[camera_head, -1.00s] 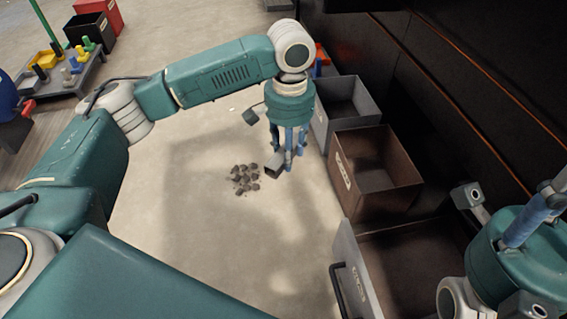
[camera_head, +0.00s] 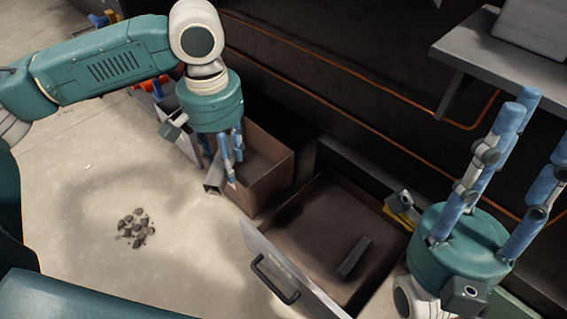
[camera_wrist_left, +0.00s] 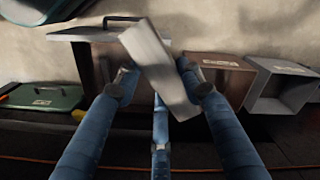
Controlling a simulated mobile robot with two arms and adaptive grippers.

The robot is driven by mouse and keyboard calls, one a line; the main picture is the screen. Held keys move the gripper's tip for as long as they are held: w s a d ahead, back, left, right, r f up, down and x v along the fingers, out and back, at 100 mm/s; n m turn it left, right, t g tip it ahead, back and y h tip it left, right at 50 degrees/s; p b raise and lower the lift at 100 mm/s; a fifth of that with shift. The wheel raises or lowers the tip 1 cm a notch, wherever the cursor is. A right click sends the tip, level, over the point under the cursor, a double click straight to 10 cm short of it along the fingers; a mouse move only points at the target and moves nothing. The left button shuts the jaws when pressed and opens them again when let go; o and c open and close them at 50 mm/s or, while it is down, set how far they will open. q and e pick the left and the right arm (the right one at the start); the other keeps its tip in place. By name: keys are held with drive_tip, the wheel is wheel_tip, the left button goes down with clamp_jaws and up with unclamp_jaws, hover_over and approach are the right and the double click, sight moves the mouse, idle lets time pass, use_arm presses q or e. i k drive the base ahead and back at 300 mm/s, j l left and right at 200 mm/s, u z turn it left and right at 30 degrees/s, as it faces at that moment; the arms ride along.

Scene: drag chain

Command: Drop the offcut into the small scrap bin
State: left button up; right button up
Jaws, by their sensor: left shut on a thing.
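My left gripper (camera_head: 224,172) is shut on the offcut (camera_head: 214,180), a short grey square metal tube. It holds the tube tilted in the air beside the brown bin (camera_head: 272,182), at its near left side. In the left wrist view the offcut (camera_wrist_left: 160,68) lies across the fingers, with the brown bin (camera_wrist_left: 206,88) behind it. A grey bin (camera_head: 180,132) stands beyond the brown one, partly hidden by my left arm. The bin labels are too small to read. My right gripper (camera_head: 528,125) points up at the right, fingers spread and empty.
Dark rubble (camera_head: 134,227) lies on the open floor at left. A grey table (camera_head: 470,55) stands at upper right. The left wrist view shows a green case (camera_wrist_left: 42,98).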

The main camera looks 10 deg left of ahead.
sight(246, 176)
drive_tip(key=j+z, duration=0.75)
drive_tip(key=j, duration=0.15)
drive_tip(key=k+j+z, duration=0.1)
drive_tip(key=j+z, duration=0.3)
drive_tip(key=k+j+z, duration=0.1)
drive_tip(key=j+z, duration=0.3)
drive_tip(key=k+j, duration=0.1)
drive_tip(key=j, duration=0.25)
drive_tip(key=k+j, duration=0.1)
drive_tip(key=j, duration=0.3)
drive_tip(key=j+z, duration=0.1)
drive_tip(key=j, duration=0.25)
drive_tip(key=k+j, duration=0.15)
drive_tip(key=j, duration=0.25)
drive_tip(key=k+j, duration=0.1)
drive_tip(key=j, duration=0.25)
drive_tip(key=i+j, duration=0.1)
drive_tip(key=i, duration=0.2)
drive_tip(key=i+j, duration=0.1)
drive_tip(key=i, duration=0.2)
